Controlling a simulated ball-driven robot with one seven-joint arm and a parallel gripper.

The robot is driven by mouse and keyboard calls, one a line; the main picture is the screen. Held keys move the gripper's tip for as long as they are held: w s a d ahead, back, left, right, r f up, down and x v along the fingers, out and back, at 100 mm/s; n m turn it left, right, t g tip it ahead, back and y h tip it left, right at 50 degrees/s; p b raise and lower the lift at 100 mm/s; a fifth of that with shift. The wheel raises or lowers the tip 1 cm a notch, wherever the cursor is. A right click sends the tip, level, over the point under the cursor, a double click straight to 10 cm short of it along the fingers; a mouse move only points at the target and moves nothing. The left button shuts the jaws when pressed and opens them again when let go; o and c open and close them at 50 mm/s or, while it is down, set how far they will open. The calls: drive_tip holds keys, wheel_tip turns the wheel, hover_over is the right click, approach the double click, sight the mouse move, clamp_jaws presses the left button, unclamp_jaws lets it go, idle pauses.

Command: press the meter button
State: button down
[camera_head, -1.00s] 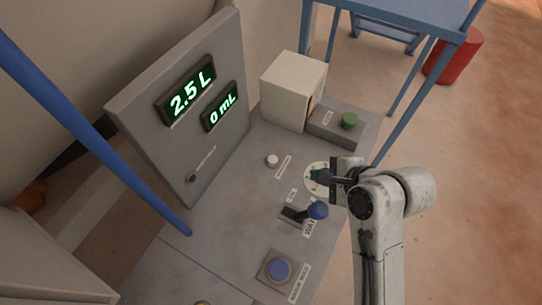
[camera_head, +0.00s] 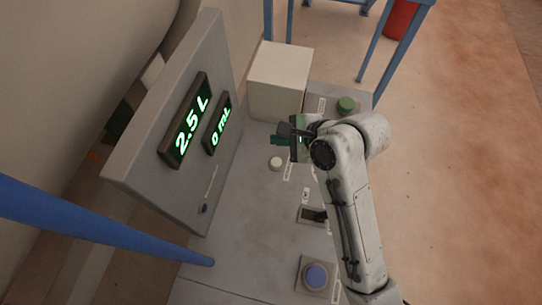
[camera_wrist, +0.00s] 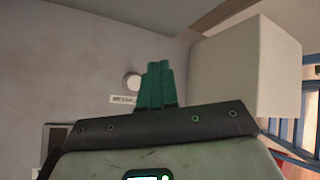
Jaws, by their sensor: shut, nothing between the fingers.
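A round white button (camera_head: 276,163) with a small label beside it sits on the grey console (camera_head: 245,190); the label is too small to read. The button also shows in the wrist view (camera_wrist: 132,82), just left of the fingertips. My gripper (camera_head: 280,140) has green fingers, shut together and empty, in the wrist view (camera_wrist: 157,85). In the head view the fingertips are just beyond the white button. I see no contact, and the height of the gap is unclear. A green button (camera_head: 346,104) and a blue button (camera_head: 315,275) are also on the console.
An upright panel (camera_head: 150,185) with readouts "2.5 L" and "0 mL" stands on the left. A cream box (camera_head: 280,75) stands behind my gripper. A lever slot (camera_head: 308,214) is partly hidden by my arm. A blue rail (camera_head: 100,225) crosses the lower left.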

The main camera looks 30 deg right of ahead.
drive_tip(key=shift+w+f, duration=0.1)
drive_tip(key=b, duration=0.8)
hover_over(279, 164)
wheel_tip(279, 164, down, 6)
drive_tip(key=shift+f, duration=0.25)
drive_tip(key=shift+f+b, duration=0.3)
drive_tip(key=shift+f, duration=0.75)
drive_tip(key=shift+f, duration=0.1)
idle(0.8)
drive_tip(key=shift+f+p, duration=0.3)
drive_tip(key=shift+p, duration=0.05)
drive_tip(key=shift+f, duration=0.5)
idle(0.8)
drive_tip(key=shift+r, duration=0.15)
drive_tip(key=shift+r+p, duration=0.75)
drive_tip(key=shift+p, duration=0.7)
